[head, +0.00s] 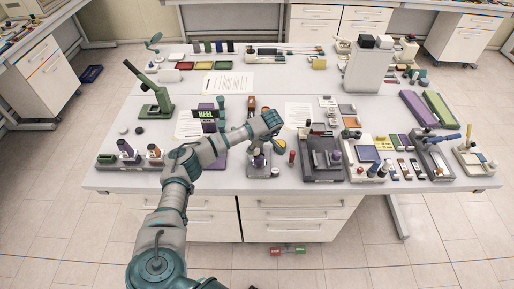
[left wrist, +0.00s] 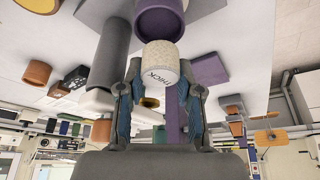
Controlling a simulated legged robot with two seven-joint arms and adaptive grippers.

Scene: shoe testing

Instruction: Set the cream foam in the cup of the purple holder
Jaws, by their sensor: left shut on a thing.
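The cream foam (left wrist: 159,62) is a short speckled cylinder with a pale end marked THICK. My left gripper (left wrist: 158,84) is shut on it, one finger on each side, in the left wrist view. A purple cup (left wrist: 160,22) with a dark opening shows just beyond the foam. The foam's far end overlaps the cup's mouth in the picture; I cannot tell whether they touch. In the head view my left gripper (head: 270,121) is over the front middle of the table, and its hand hides the foam. My right gripper is not in view.
The white table (head: 340,85) is crowded. A green press (head: 158,95) stands at left, a grey box (head: 368,65) at back right. A grey fixture (head: 325,158) and several small parts line the front right.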

